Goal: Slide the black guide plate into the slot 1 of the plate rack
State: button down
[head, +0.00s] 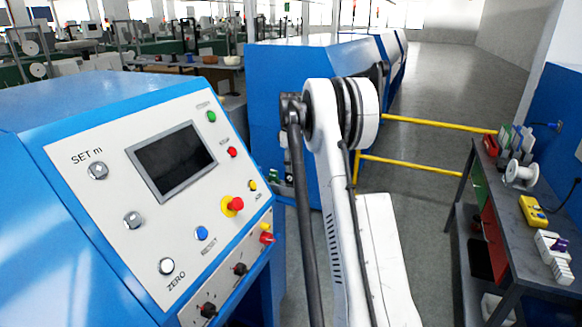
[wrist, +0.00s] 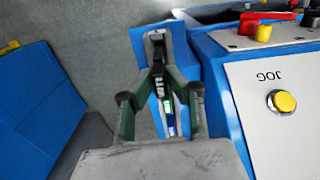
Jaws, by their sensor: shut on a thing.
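My gripper (wrist: 157,80) is in the wrist view, its green fingers drawn together at the tips. It is shut on a narrow dark piece, which looks like the black guide plate (wrist: 157,43). The fingers hide part of it. Blue surface lies behind it, and small green and white details show between the fingers. In the head view I cannot make out my gripper or the plate. A small rack with several upright plates (head: 514,137) stands on the bench at the right of the head view. It may be the plate rack; its slots are too small to tell apart.
A blue machine with a control panel (head: 120,165) fills the left. Its JOG button (wrist: 281,101) is close on the right in the wrist view. The bench (head: 515,220) also bears a white spool (head: 521,174) and a yellow device (head: 532,211). Yellow rails (head: 440,124) cross the aisle.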

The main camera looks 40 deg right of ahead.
aim_at(291, 175)
jog(key=shift+f, duration=0.2)
jog(key=shift+f+b, duration=1.25)
jog(key=shift+f, duration=0.25)
jog(key=shift+f, duration=0.25)
jog(key=shift+f+b, duration=0.2)
jog(key=shift+b, duration=0.2)
jog(key=c, duration=1.6)
grip_release()
jog(key=shift+c, duration=0.2)
jog(key=shift+r, duration=0.2)
notch_tip(291, 175, up, 12)
jog(key=shift+f, duration=0.1)
jog(key=shift+a, duration=0.1)
